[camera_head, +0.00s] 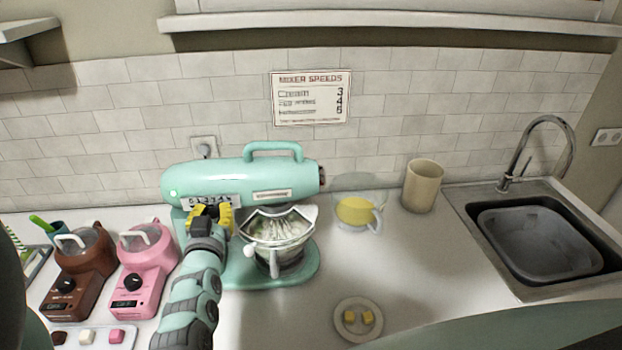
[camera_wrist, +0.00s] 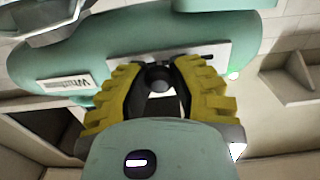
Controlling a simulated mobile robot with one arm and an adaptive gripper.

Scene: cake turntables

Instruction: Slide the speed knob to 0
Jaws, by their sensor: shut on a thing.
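The teal mixer (camera_head: 240,178) stands against the tiled wall in the head view. Its side bears a pale speed plate (camera_head: 228,201) with dark digits, too small to read surely and partly covered by my gripper. The wrist view shows the mixer body (camera_wrist: 50,62) upside down, with the plate (camera_wrist: 212,50) and a dark slot in it. My gripper (camera_head: 211,214) has its yellow fingers shut around the round black speed knob (camera_wrist: 157,77), seen between them in the wrist view. The knob is near the middle of the plate, and the number it points to is hidden.
A glass bowl (camera_head: 290,262) sits under the mixer head. Brown (camera_head: 75,275) and pink (camera_head: 140,270) machines stand left of my arm. A plate with yellow pieces (camera_head: 343,332), a yellow-filled cup (camera_head: 356,212), a beige canister (camera_head: 422,186) and the sink (camera_head: 475,233) are to the right.

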